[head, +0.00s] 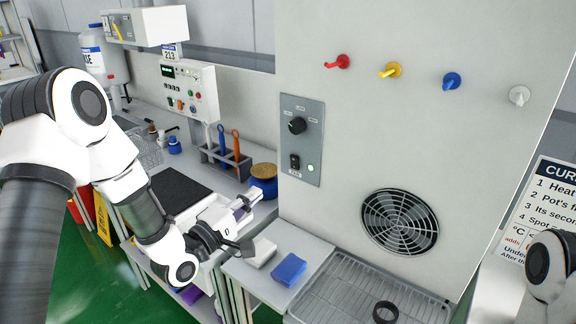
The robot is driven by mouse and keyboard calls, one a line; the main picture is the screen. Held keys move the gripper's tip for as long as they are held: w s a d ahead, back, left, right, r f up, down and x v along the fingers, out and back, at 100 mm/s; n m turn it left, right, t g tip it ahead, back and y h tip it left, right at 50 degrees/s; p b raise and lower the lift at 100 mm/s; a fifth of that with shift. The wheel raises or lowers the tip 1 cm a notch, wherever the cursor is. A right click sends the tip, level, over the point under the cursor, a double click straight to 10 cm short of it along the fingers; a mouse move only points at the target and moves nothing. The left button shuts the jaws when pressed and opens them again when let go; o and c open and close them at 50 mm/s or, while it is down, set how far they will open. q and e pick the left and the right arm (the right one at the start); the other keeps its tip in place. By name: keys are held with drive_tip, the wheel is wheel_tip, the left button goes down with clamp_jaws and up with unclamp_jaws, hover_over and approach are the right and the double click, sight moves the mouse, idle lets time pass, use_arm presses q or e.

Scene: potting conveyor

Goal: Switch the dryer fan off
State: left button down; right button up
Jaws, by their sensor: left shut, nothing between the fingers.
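A grey control panel (318,140) is fixed to the tall pale cabinet. The round fan grille (400,222) is lower right on the same cabinet face. Whether the fan turns cannot be told. My left gripper (244,247) is shut and empty, below and left of the panel and well apart from it. My right gripper is out of the picture; only part of that arm shows at lower right.
Red (337,62), yellow (390,70), blue (452,81) and white pegs stick out above. A blue sponge (289,270) and white block (262,252) lie on the ledge below. A wire tray (340,290) holds a black ring (385,312). A tool rack (225,160) stands left.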

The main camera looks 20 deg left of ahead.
sight(294, 160)
use_arm(q)
drive_tip(key=p+x, duration=0.1)
drive_tip(key=x, duration=0.3)
drive_tip(key=p+x, duration=0.1)
drive_tip(key=x, duration=0.3)
drive_tip(key=p+x, duration=0.2)
drive_tip(key=x, duration=0.2)
drive_tip(key=shift+r, duration=0.3)
drive_tip(key=shift+w+d, duration=0.2)
drive_tip(key=shift+w, duration=0.2)
drive_tip(key=shift+f, duration=0.1)
